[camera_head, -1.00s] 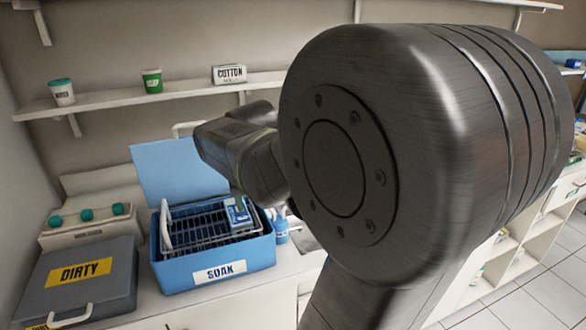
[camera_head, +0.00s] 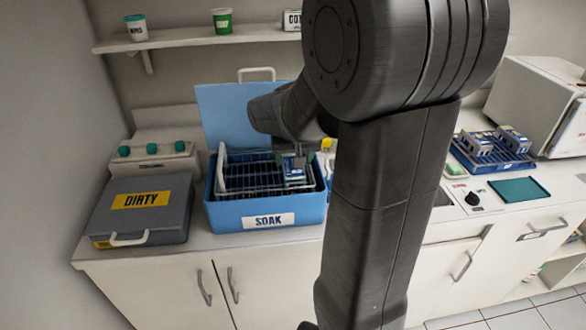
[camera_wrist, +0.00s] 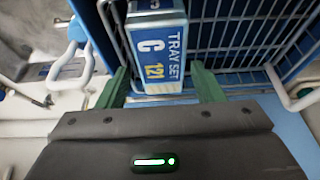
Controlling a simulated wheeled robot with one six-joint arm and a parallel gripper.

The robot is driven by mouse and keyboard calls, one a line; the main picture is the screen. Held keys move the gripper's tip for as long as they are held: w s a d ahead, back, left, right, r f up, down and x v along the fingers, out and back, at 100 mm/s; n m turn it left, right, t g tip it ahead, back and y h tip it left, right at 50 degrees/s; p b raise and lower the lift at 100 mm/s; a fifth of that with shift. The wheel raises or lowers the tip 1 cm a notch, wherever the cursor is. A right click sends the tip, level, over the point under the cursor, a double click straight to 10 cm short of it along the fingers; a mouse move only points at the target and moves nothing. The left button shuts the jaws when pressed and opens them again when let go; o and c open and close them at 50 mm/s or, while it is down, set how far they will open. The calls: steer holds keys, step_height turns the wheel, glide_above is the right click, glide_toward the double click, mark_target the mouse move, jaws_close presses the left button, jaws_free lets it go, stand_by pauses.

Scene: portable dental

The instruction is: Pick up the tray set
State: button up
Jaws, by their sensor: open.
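The tray set (camera_wrist: 157,52), a small pack with a blue label reading "TRAY SET C 121", lies in the wire basket (camera_wrist: 235,25). In the head view the tray set (camera_head: 294,169) is at the right side of the basket, inside the blue SOAK bin (camera_head: 225,215). My gripper (camera_wrist: 162,86) is open. Its two green fingers stand left and right of the labelled end of the tray set, with gaps visible on both sides. In the head view my arm hides the gripper in part.
The bin's blue lid (camera_head: 225,110) stands open behind it. A grey DIRTY case (camera_head: 140,207) sits to the left. A blue rack with packs (camera_head: 492,152) and a green mat (camera_head: 519,190) lie on the counter at right. A shelf (camera_head: 200,39) runs above.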

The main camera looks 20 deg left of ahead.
steer(key=shift+x, duration=1.95)
steer(key=shift+c, duration=0.2)
steer(key=shift+r, duration=0.1)
steer(key=c, duration=0.9)
